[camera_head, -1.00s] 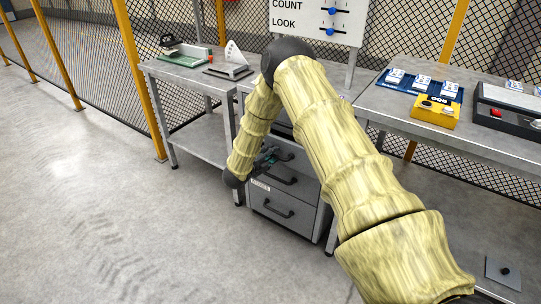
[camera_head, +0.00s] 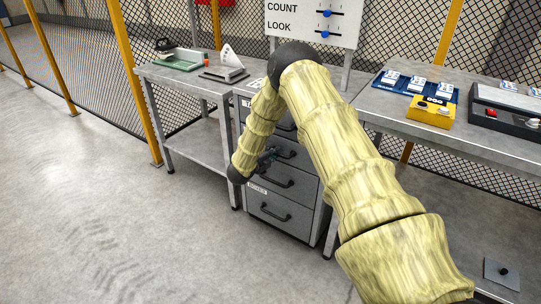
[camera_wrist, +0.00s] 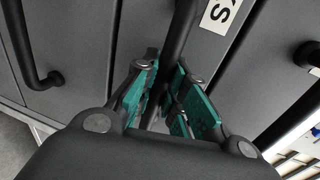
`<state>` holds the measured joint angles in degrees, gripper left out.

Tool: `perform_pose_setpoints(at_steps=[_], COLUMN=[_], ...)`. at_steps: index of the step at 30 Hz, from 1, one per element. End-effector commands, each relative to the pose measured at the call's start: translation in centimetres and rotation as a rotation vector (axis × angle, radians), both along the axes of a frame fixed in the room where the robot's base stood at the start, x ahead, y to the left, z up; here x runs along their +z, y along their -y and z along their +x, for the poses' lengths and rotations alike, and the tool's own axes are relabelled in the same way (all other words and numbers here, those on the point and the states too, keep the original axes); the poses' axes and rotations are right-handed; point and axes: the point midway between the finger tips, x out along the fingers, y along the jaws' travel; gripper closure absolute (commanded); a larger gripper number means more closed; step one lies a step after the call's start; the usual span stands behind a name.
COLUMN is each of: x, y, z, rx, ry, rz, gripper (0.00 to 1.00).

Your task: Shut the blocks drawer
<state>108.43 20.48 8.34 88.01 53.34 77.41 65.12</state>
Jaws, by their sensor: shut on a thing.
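A grey drawer cabinet (camera_head: 309,196) with dark bar handles stands under the bench. My gripper (camera_head: 269,156) is at one of its upper drawers, partly hidden behind my forearm. In the wrist view my gripper (camera_wrist: 170,100) has its green-padded fingers closed around a dark bar handle (camera_wrist: 181,35). A white label (camera_wrist: 220,14) beside that handle shows only a letter like S, so its word cannot be read. Lower drawers with handles (camera_head: 277,180) look flush. My arm hides the top of the cabinet, and how far the held drawer stands out is unclear.
A bench (camera_head: 190,78) with a green tool and a grey stand is at left. Another bench (camera_head: 470,127) at right holds a blue tray (camera_head: 443,92), a yellow box (camera_head: 432,113) and a black case. Open floor (camera_head: 110,200) lies at left, with a mesh fence behind.

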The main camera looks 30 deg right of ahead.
Motion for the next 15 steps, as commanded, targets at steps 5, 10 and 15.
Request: perform_pose_setpoints(at_steps=[5,10,15], x=[0.21,0.17,0.17], y=[0.23,0.11,-0.02], z=[0.12,0.13,0.13], rx=[0.000,0.000,0.001], ry=[0.003,0.003,0.002], rz=[-0.003,-0.002,-0.001], gripper=[0.69,0.65,0.65])
